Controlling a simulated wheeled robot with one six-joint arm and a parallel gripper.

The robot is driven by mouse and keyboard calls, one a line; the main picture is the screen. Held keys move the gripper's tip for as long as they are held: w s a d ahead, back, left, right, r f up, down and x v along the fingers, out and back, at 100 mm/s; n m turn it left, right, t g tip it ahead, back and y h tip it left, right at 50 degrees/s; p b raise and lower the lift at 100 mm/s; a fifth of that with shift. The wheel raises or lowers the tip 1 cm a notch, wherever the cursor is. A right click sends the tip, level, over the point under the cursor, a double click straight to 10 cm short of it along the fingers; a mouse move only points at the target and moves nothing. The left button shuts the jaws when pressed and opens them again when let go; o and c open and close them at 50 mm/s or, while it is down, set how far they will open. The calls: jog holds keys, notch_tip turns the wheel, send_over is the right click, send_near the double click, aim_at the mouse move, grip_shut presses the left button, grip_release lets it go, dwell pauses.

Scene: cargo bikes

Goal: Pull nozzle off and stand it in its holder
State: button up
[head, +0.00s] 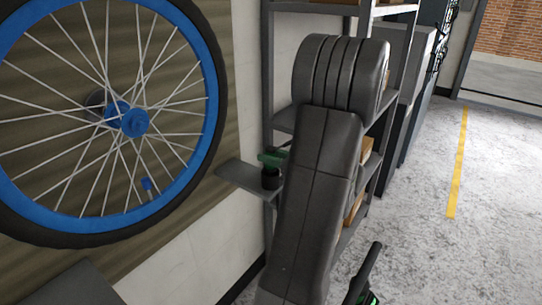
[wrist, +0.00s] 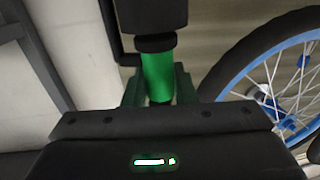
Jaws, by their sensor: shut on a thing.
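The green nozzle (wrist: 157,78) with a black collar is upright between the two green fingers of my gripper (wrist: 158,92), which is shut on it in the wrist view. A black block (wrist: 150,14) meets the collar end. In the head view a green part (head: 272,159) shows above a short black cylinder (head: 270,179) at the edge of a grey wall plate (head: 238,177). My dark arm hides most of my gripper there. I cannot tell whether the nozzle is seated in the holder. The blue-rimmed wheel (head: 211,105) stands apart from the nozzle, its valve (head: 148,186) bare of it.
A metal shelf rack (head: 268,60) with boxes stands behind my arm. A black handle-like part with green (head: 367,275) shows at the bottom right. The grey floor (head: 415,220) on the right is open, with a yellow line (head: 457,160).

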jog(key=shift+f, duration=0.2)
jog(key=shift+f+b, duration=0.4)
jog(key=shift+f, duration=0.1)
jog(key=o, duration=1)
jog(key=shift+o, duration=0.7)
jog(key=shift+d, duration=0.1)
jog(key=p+v, duration=0.1)
jog(key=v, duration=0.8)
jog(key=shift+s+d+p, duration=0.3)
jog(key=shift+p, duration=0.05)
